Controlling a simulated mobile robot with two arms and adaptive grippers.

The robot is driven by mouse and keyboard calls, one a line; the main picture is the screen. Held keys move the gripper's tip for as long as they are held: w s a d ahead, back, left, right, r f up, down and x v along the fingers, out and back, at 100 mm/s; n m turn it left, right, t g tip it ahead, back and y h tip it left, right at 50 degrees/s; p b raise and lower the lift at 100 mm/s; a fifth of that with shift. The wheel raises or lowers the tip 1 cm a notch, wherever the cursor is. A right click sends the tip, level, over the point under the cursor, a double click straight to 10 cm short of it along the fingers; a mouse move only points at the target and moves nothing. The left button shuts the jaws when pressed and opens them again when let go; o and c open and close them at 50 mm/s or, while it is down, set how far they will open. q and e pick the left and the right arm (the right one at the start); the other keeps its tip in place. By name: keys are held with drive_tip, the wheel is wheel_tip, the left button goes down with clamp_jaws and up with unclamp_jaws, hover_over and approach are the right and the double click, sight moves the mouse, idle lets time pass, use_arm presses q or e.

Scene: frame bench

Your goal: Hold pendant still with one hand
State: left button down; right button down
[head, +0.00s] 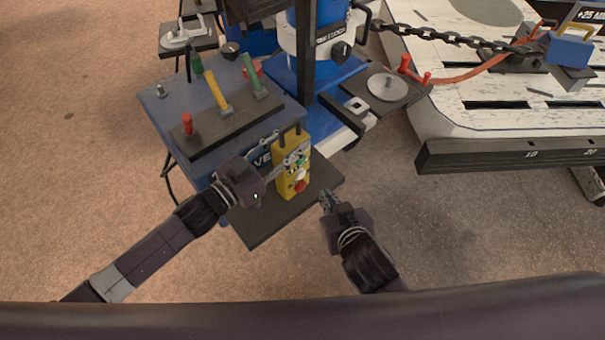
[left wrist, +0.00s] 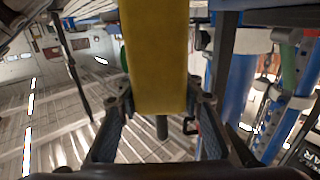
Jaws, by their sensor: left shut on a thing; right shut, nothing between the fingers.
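The yellow pendant (head: 292,180) stands upright over a black shelf on the front of the control console, with a red button low on its face and smaller buttons above. My left gripper (head: 285,165) comes in from the left and is shut on the pendant's body. In the left wrist view the yellow pendant body (left wrist: 155,55) fills the space between the two fingers of the left gripper (left wrist: 162,105). My right gripper (head: 328,198) is shut and empty, apart from the pendant, by the right corner of the shelf.
The console carries a black panel (head: 215,130) with red, yellow and green levers. The black shelf (head: 270,222) lies below the pendant. A blue post base (head: 330,85) stands behind. A white frame bench (head: 490,105) with chain (head: 440,36) is at right. Floor at front right is clear.

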use_arm(q)
drive_tip(key=c, duration=1.2)
unclamp_jaws()
drive_tip(key=shift+c, duration=0.2)
drive_tip(key=v, duration=1.2)
